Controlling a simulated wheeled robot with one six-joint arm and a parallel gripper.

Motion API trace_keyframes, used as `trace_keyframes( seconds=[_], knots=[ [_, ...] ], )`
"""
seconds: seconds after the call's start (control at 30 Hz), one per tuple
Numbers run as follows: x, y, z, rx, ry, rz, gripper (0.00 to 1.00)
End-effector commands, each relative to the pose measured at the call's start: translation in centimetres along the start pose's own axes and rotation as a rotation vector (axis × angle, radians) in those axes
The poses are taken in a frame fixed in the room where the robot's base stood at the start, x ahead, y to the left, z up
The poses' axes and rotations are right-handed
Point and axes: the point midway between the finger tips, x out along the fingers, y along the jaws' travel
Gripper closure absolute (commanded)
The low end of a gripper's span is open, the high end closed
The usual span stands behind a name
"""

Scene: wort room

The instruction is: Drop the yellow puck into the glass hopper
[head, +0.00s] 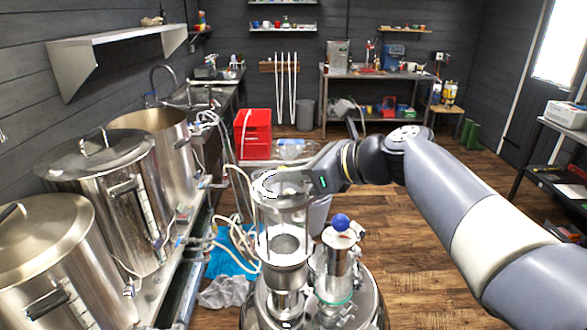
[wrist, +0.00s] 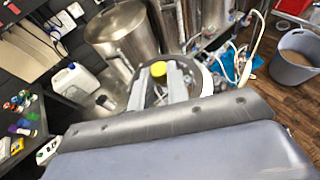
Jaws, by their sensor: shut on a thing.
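The glass hopper (head: 283,218) is a clear upright cylinder on a metal funnel, on top of a steel vessel in the lower middle of the head view. My gripper (head: 268,184) is at the top of the hopper, over its mouth. In the wrist view my gripper (wrist: 159,74) is shut on the yellow puck (wrist: 158,69), which shows between the fingertips. A round rim shows around the fingers there. I cannot tell how far the fingertips are above or inside the rim. The puck is not clearly visible in the head view.
A metal fitting with a blue ball (head: 341,221) stands close right of the hopper. Large steel kettles (head: 110,180) line the left side. A red crate (head: 253,133) and a grey bucket (wrist: 295,58) are nearby. The wooden floor at right is open.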

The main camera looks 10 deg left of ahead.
Motion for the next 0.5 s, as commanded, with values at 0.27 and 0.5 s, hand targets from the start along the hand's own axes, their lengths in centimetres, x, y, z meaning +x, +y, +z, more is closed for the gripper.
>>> trace_keyframes(
  seconds=[0.27, 0.5],
  knots=[
    [0.01, 0.01, -0.01, 0.0, 0.0, 0.0, 0.65],
    [0.01, 0.01, 0.0, 0.0, 0.0, 0.0, 0.58]
  ],
)
